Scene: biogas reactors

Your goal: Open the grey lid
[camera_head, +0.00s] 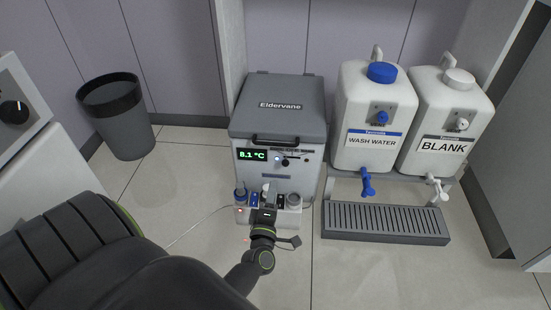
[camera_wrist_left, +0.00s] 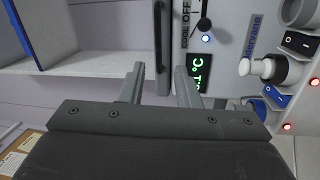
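The grey lid (camera_head: 278,103) lies shut on top of the Eldervane box (camera_head: 309,162) in the head view. A black handle (camera_head: 290,141) runs along its front edge. My left gripper (camera_head: 269,190) is in front of the box, lower in the picture than the handle. In the left wrist view my left gripper (camera_wrist_left: 160,70) has its two fingers apart, with nothing held. A dark upright bar, seemingly the handle (camera_wrist_left: 162,35), shows between the fingertips in that sideways view; its distance from them is unclear. My right gripper is out of view.
The box front has a green display (camera_head: 252,155) reading 8.1 °C, with switches and knobs below. A WASH WATER container (camera_head: 373,115) and a BLANK container (camera_head: 446,120) stand close on the right above a grated tray (camera_head: 385,238). A dark bin (camera_head: 117,120) stands left.

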